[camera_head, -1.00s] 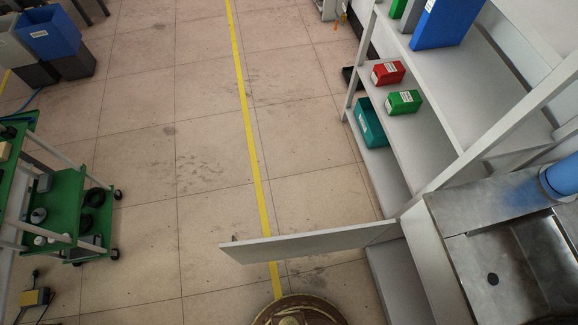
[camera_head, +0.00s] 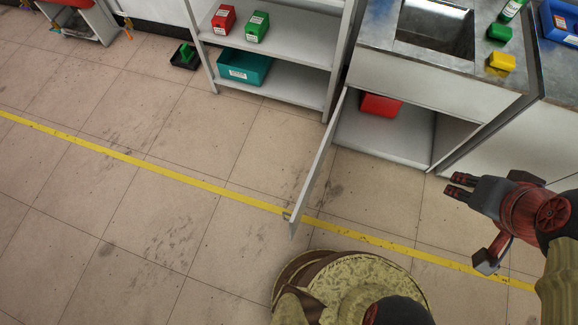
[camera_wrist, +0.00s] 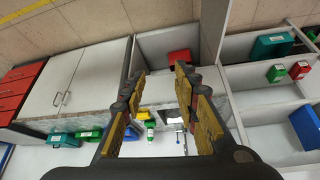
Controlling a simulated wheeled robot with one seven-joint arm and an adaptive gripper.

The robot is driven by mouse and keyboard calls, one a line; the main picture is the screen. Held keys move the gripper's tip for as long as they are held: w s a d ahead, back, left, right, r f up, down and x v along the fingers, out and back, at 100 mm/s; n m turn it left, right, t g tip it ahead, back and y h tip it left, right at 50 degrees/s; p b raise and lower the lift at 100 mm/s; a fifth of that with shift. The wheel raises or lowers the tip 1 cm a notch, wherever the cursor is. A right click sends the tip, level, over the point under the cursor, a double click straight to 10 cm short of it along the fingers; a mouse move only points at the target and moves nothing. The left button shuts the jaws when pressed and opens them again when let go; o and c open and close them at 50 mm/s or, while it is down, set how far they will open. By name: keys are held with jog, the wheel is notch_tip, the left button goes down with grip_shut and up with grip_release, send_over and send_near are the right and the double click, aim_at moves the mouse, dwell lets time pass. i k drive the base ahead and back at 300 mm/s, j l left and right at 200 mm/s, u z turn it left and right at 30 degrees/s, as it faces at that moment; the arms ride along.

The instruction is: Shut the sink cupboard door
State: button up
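The sink cupboard door (camera_head: 318,165) stands wide open, swung out from the left side of the cupboard opening and seen nearly edge-on in the head view. The open cupboard (camera_head: 400,145) shows a red box (camera_head: 380,104) inside; that box also shows in the wrist view (camera_wrist: 180,57). The sink (camera_head: 435,28) is set in the metal top above. My gripper (camera_head: 472,225) is open and empty, in front of the cupboard's right side and apart from the door. Its spread fingers also show in the wrist view (camera_wrist: 160,74).
Left of the cupboard, an open shelf (camera_head: 285,85) holds a red box (camera_head: 224,19), a green box (camera_head: 257,27) and a teal bin (camera_head: 243,67). Yellow and green items stand on the counter. The floor (camera_head: 130,215) left of the door is clear, with a yellow line across it.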

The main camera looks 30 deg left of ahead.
aim_at(294, 219)
jog(key=k+j, duration=0.1)
jog(key=j, duration=0.3)
jog(key=k+j, duration=0.1)
jog(key=j, duration=0.3)
jog(key=k+j+z, duration=0.1)
jog(key=j, duration=0.3)
jog(key=k+j, duration=0.1)
jog(key=j, duration=0.3)
jog(key=k+j, duration=0.1)
jog(key=j, duration=0.3)
jog(key=i, duration=0.2)
jog(key=k+l+u, duration=0.45)
jog(key=l, duration=0.15)
